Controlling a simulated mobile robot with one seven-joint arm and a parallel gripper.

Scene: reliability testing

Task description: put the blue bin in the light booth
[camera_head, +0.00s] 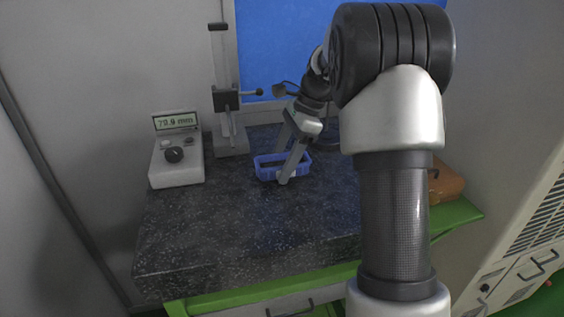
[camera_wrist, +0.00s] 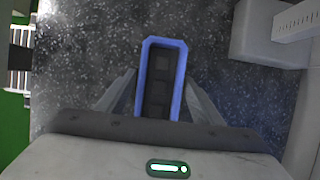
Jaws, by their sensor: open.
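The blue bin (camera_head: 268,174) is a small, shallow open tray on the dark speckled countertop (camera_head: 235,215). In the wrist view the bin (camera_wrist: 151,47) lies lengthwise between the two fingers of my gripper (camera_wrist: 157,92), with dark contents in a row inside. My gripper (camera_head: 284,163) reaches down at the bin in the head view, one finger in front of its near side. The fingers are open and stand on either side of the bin; contact cannot be told. The light booth cannot be made out in either view.
A grey device with a display (camera_head: 176,160) stands left on the counter. A vertical test stand (camera_head: 228,115) with a side handle is behind the bin. A brown object (camera_head: 447,183) lies at the right, partly behind my arm. The counter's front is clear.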

